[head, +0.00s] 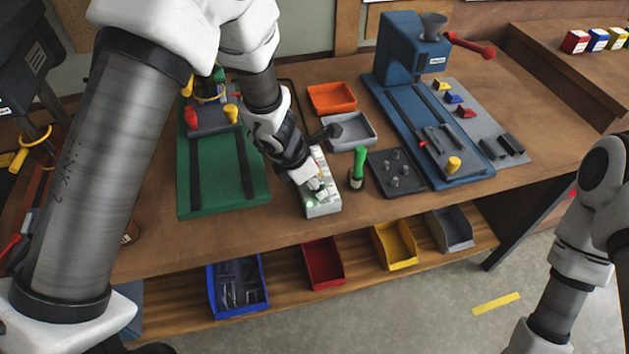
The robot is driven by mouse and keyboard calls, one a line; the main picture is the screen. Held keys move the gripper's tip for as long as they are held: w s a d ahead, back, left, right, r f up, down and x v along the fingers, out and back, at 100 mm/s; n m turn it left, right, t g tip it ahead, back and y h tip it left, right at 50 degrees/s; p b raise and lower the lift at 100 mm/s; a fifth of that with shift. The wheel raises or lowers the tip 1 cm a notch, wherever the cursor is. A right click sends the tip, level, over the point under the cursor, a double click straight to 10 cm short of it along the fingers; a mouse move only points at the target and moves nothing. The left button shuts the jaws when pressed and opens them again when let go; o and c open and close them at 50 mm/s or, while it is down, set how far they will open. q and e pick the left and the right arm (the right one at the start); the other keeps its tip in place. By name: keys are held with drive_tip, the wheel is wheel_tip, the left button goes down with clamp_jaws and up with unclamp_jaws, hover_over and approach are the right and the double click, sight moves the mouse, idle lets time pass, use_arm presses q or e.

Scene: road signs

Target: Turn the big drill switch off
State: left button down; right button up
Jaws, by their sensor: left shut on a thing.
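A pale grey switch box (322,208) stands near the front edge of the workbench, with a small lit green spot on its front left part. My left gripper (317,186) reaches down onto the top of this box and is shut on the switch there. The gripper and wrist cover much of the box top, so the switch's position cannot be told. A large dark drill machine (22,62) stands at the far left, partly cut off by the picture edge and hidden by my left arm. My right arm shows at the right edge, but its gripper is out of view.
Close right of the box stands a green-handled tool (358,168), then a dark tray with pegs (396,187). Orange (332,97) and grey (350,131) trays lie behind. A green machine base (222,205) is left, a blue machine (408,62) right. Bins sit below.

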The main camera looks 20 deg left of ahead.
use_arm(q)
drive_tip(key=m+g+p, duration=0.1)
drive_tip(key=m+p, duration=0.1)
drive_tip(key=m, duration=0.1)
drive_tip(key=shift+h, duration=0.3)
drive_tip(key=m+g+p, duration=0.1)
drive_tip(key=m+p, duration=0.2)
drive_tip(key=shift+m+h, duration=0.3)
drive_tip(key=shift+h, duration=0.1)
drive_tip(key=shift+w+f+m+g+p, duration=0.15)
drive_tip(key=shift+m+g+p, duration=0.5)
drive_tip(key=shift+m, duration=0.55)
drive_tip(key=shift+m+g, duration=0.35)
drive_tip(key=shift+m, duration=0.55)
drive_tip(key=shift+f, duration=0.1)
drive_tip(key=c, duration=1.1)
unclamp_jaws()
drive_tip(key=shift+w+d, duration=0.1)
